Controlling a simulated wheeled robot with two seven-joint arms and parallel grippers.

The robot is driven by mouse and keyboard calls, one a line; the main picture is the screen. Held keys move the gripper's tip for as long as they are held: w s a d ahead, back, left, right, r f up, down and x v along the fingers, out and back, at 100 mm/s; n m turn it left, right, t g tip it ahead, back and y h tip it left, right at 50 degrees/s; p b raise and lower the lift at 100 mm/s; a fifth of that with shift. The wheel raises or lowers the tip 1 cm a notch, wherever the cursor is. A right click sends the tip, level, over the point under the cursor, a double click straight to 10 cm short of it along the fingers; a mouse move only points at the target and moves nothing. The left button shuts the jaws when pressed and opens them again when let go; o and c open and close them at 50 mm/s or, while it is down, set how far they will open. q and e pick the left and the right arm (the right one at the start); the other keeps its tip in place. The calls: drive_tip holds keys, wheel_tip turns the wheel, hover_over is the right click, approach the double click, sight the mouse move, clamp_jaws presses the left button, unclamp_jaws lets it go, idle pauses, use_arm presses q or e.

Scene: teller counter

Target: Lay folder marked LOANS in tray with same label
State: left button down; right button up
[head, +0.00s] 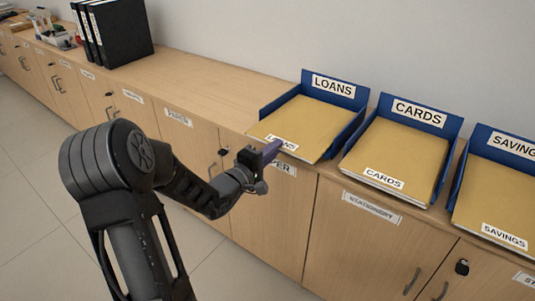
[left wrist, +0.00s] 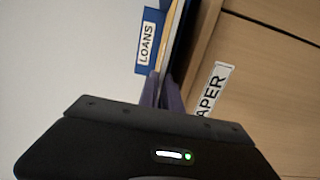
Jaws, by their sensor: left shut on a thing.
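The tan LOANS folder (head: 308,120) lies flat within the blue LOANS tray (head: 361,96), its label at the front edge. Its front end reaches out past the tray's side walls toward the counter edge. My left gripper (head: 271,149) is shut on the folder's front edge, covering part of its label. I cannot tell whether the folder rests fully on the tray floor. In the left wrist view the purple-grey fingers (left wrist: 161,92) close beside the folder's thin tan edge (left wrist: 170,22), with the tray's blue label plate (left wrist: 141,66) beyond. My right gripper is not in view.
The CARDS tray (head: 452,103) and SAVINGS tray (head: 480,133) stand to the right, each holding a tan folder. Black binders (head: 122,32) stand at the far left. The counter (head: 205,82) between binders and trays is bare. Cabinet doors (head: 268,215) drop below the edge.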

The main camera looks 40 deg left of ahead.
use_arm(q)
drive_tip(key=shift+w, duration=0.9)
drive_tip(key=shift+w+f, duration=0.1)
drive_tip(key=shift+w, duration=0.2)
drive_tip(key=shift+s+f+b, duration=0.1)
drive_tip(key=shift+f+b, duration=0.15)
drive_tip(key=shift+b, duration=0.3)
drive_tip(key=c, duration=1.5)
unclamp_jaws()
drive_tip(key=shift+s, duration=0.1)
drive_tip(key=s, duration=0.7)
drive_tip(key=shift+s, duration=0.3)
